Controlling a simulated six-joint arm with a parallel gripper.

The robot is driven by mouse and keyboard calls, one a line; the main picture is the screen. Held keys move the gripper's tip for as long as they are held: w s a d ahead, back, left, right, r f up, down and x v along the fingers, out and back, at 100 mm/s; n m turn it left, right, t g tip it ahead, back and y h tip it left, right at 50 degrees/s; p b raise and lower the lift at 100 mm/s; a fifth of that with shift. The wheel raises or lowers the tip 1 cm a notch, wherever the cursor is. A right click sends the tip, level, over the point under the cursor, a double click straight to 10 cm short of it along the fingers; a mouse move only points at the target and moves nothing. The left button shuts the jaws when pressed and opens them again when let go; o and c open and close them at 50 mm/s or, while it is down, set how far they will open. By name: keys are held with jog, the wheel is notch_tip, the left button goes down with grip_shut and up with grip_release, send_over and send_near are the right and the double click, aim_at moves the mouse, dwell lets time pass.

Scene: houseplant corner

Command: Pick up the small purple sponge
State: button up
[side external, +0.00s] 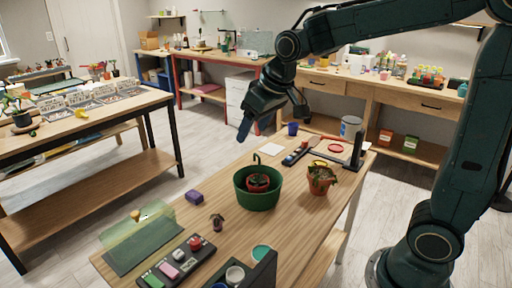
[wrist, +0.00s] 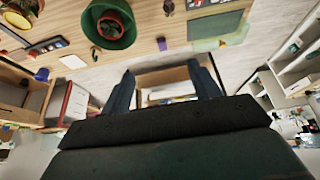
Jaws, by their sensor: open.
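The small purple sponge (side external: 194,196) lies on the wooden table near its left edge, left of the green pot. It also shows in the wrist view as a small purple block (wrist: 162,44), above the gap between my fingers. My gripper (side external: 272,125) is open and empty, high above the table and well apart from the sponge. Both dark fingers show spread in the wrist view (wrist: 164,82).
A green pot (side external: 242,192) holds a smaller potted plant. A terracotta pot (side external: 320,183) stands to its right. Bare wood surrounds the sponge.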

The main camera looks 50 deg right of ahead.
jog(key=w+f, duration=2)
jog(key=w, duration=0.1)
jog(key=shift+w+d+f+g, duration=0.3)
jog(key=shift+w+d, duration=0.05)
jog(key=shift+d, duration=0.1)
jog(key=shift+f, duration=0.1)
send_over(194, 194)
jog(key=s, duration=0.2)
jog(key=shift+f, duration=3.85)
jog(key=shift+f, duration=0.15)
jog(key=shift+x, duration=2.45)
jog(key=shift+c, duration=0.4)
jog(key=c, duration=1)
